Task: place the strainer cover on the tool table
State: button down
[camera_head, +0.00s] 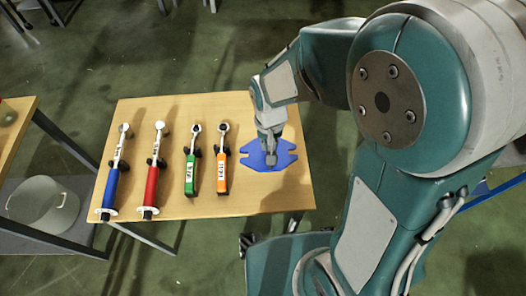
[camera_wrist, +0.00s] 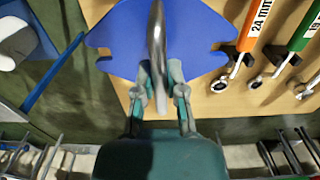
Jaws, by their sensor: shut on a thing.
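The strainer cover (camera_head: 283,160) looks like a flat blue plate with notched edges and a grey metal handle on top. It lies level over the right end of the wooden tool table (camera_head: 240,110). I cannot tell if it touches the top. My gripper (camera_head: 269,143) points down at the plate's middle. In the wrist view the gripper (camera_wrist: 158,88) is shut on the curved metal handle (camera_wrist: 157,40), with the blue plate (camera_wrist: 200,45) beyond it. My fingers hide part of the handle in the head view.
Several tools lie in a row left of the plate: a blue-handled one (camera_head: 110,186), a red-handled one (camera_head: 151,186), a green wrench (camera_head: 191,175) and an orange wrench (camera_head: 222,172).

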jog(key=w+f, duration=0.1)
jog(key=w+d+f, duration=0.1)
jog(key=f, duration=0.1)
jog(key=w+d+f, duration=0.1)
jog(key=w+f, duration=0.1)
jog(key=shift+f, duration=0.2)
jog(key=shift+w+f, duration=0.1)
jog(key=shift+f, duration=1.55)
jog(key=c, duration=0.7)
grip_release()
jog(key=shift+f, duration=0.1)
